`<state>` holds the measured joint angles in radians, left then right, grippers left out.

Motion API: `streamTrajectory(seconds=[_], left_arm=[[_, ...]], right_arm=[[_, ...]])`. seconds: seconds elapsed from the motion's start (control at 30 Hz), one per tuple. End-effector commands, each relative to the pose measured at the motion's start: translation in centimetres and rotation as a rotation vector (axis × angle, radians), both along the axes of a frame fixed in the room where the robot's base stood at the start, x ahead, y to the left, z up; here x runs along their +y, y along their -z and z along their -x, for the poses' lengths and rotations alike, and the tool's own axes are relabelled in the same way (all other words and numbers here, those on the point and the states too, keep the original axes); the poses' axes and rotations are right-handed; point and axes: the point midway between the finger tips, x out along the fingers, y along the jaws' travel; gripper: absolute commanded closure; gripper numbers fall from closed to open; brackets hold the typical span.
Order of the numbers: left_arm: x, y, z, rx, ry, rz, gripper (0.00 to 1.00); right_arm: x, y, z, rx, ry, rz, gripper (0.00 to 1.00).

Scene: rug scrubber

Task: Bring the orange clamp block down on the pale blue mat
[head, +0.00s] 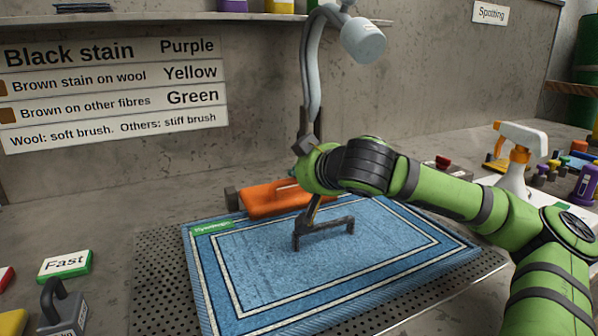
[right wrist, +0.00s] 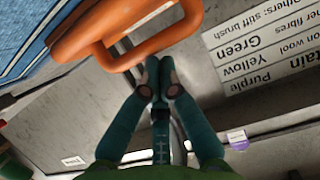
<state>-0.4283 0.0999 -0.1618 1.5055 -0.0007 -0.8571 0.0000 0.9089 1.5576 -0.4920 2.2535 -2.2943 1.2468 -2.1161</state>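The orange clamp block (head: 275,198) lies at the back edge of the pale blue mat (head: 375,275) in the head view, partly hidden by my right arm. In the right wrist view its orange loop handle (right wrist: 160,42) crosses the top, with the mat (right wrist: 22,35) at upper left. My right gripper (right wrist: 160,62) has its fingertips together, right at the handle's edge. No part of the handle shows between them, and I cannot tell if they touch it. My left gripper is in neither view.
A white spray bottle (head: 517,160) and small coloured bottles stand right. A Fast sign (head: 65,263) and grey weight (head: 62,310) are front left. The wall is close behind.

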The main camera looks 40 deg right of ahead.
Motion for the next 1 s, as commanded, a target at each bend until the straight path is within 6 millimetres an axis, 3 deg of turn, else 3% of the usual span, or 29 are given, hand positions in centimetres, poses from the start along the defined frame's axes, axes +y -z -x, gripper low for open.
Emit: streamTrajectory(seconds=[0.27, 0.77, 1.0], left_arm=[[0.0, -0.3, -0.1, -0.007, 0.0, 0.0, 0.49], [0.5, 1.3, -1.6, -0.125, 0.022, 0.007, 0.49], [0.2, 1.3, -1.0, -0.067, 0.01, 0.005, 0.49]], right_arm=[[-0.1, -0.1, 0.0, 0.006, 0.001, -0.002, 1.0], [-0.6, -4.6, 0.8, -0.002, 0.003, 0.001, 1.0], [0.3, -3.4, 3.9, -0.004, 0.005, 0.007, 1.0]])
